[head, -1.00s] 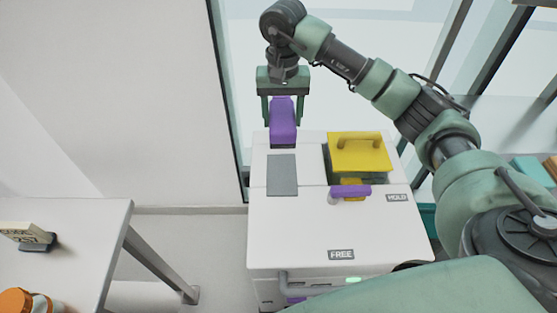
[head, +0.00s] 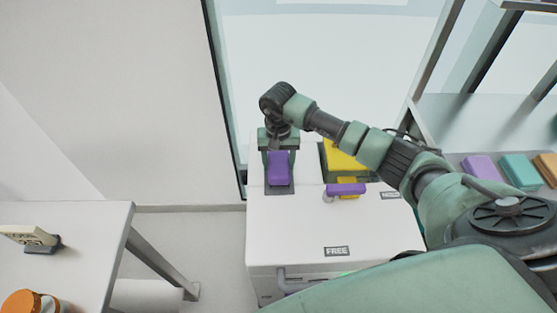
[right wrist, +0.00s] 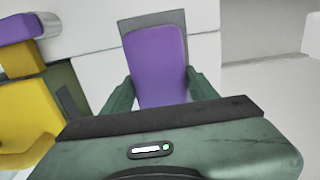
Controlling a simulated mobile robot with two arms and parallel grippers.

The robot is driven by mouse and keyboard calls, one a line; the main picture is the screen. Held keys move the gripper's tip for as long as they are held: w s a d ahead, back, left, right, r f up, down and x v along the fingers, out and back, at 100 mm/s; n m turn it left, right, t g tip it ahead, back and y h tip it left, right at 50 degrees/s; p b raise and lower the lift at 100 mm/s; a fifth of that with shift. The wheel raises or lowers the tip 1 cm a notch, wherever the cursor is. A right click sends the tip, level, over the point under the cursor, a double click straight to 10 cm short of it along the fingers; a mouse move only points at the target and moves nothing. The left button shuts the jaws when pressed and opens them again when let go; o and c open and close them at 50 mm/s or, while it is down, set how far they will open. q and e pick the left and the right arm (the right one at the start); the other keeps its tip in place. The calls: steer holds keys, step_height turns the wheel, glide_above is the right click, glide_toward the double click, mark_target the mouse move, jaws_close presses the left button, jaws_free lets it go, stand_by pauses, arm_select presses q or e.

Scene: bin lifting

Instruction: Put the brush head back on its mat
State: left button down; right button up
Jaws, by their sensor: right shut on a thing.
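The purple brush head (head: 279,170) is between the fingers of my right gripper (head: 279,160), which is shut on it. In the head view it covers most of the grey mat (head: 281,190) on the white cabinet top, and the mat's near edge shows below it. In the right wrist view the brush head (right wrist: 157,65) stands between the green fingers, and a strip of the mat (right wrist: 135,23) shows along its far end. I cannot tell whether it touches the mat. My left gripper is out of view.
A yellow block (head: 337,162) sits in a recess right of the mat, partly behind my arm. A white table (head: 70,260) is at left.

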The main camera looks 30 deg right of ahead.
mark_target(278, 161)
steer(key=shift+f+b, duration=0.15)
steer(key=shift+b, duration=0.15)
steer(key=o, duration=1.3)
steer(key=shift+r+p, duration=0.3)
steer(key=shift+p, duration=0.1)
steer(key=shift+w+r+b, duration=0.1)
steer(key=shift+r+b, duration=0.2)
steer(key=shift+r, duration=0.05)
step_height(278, 161, up, 11)
steer(key=shift+r+b, duration=0.1)
steer(key=shift+b, duration=1)
